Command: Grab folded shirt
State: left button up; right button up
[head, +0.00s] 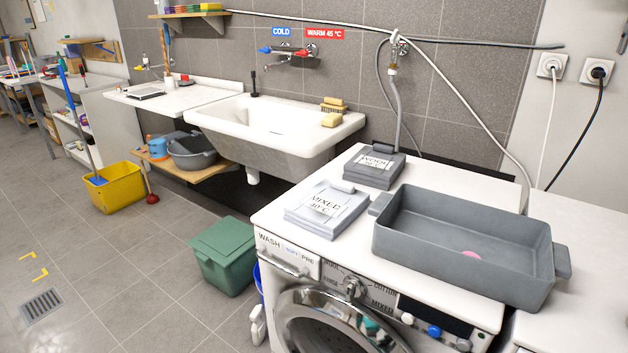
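Two flat grey stacks that look like folded cloth lie on top of the white washing machine. The lighter one (327,209) is nearer, at the left edge, and its label reads MIXED 40 °C. The darker one (375,166) is behind it, and its label seems to read WOOL. I cannot tell for sure whether either is the folded shirt. Neither of my grippers is in view.
A white sink (275,128) is behind left. A green lidded bin (222,255) and yellow bucket (115,187) stand on the floor. The left floor is mostly clear.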

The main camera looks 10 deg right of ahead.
aim_at(328, 208)
jog(key=i+j, duration=0.2)
jog(key=j, duration=0.15)
jog(key=i+j+z, duration=0.15)
jog(key=i+j, duration=0.25)
jog(key=j, duration=0.25)
jog(key=i+j+z, duration=0.15)
jog(key=j, duration=0.2)
